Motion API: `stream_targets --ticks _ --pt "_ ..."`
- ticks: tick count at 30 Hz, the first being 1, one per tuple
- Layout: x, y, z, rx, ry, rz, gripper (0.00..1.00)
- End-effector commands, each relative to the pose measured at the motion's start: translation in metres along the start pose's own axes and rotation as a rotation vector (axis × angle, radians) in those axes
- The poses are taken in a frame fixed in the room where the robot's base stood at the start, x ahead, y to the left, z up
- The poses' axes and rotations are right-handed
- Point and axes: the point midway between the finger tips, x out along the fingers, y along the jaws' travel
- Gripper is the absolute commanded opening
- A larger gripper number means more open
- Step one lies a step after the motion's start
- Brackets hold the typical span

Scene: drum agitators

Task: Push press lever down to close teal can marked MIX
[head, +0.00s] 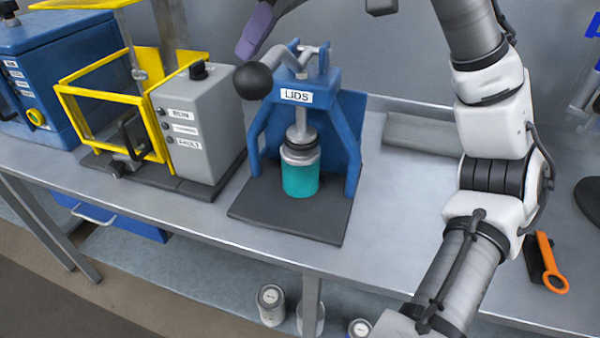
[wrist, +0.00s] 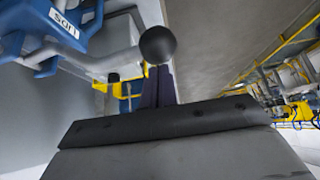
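The blue press (head: 315,85) marked LIDS stands on a dark base plate. Its grey lever (head: 285,55) reaches forward and left to a black ball knob (head: 254,80). A teal can (head: 300,179) with a silvery top stands upright under the press ram; I see no MIX mark. Whether the ram touches the can's top is unclear. My gripper (head: 247,46) is above the knob, its purple fingers pointing down, apart from it in the head view. In the wrist view the fingers (wrist: 158,85) lie together, empty, with the knob (wrist: 158,45) just past their tips.
A grey control box (head: 195,125) with a yellow guard frame (head: 110,115) stands left of the press, and a blue machine (head: 45,75) farther left. An orange-handled tool (head: 550,265) lies at the right. The bench right of the press is mostly clear. Several cans stand below.

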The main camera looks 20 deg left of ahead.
Motion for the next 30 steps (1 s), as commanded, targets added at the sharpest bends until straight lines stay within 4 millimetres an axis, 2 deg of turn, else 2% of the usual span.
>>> stream_targets --ticks 14,30 --pt "0.003 0.000 0.002 0.000 -0.001 -0.001 0.00" --pt "0.019 -0.003 0.013 -0.001 -0.001 -0.001 0.00"
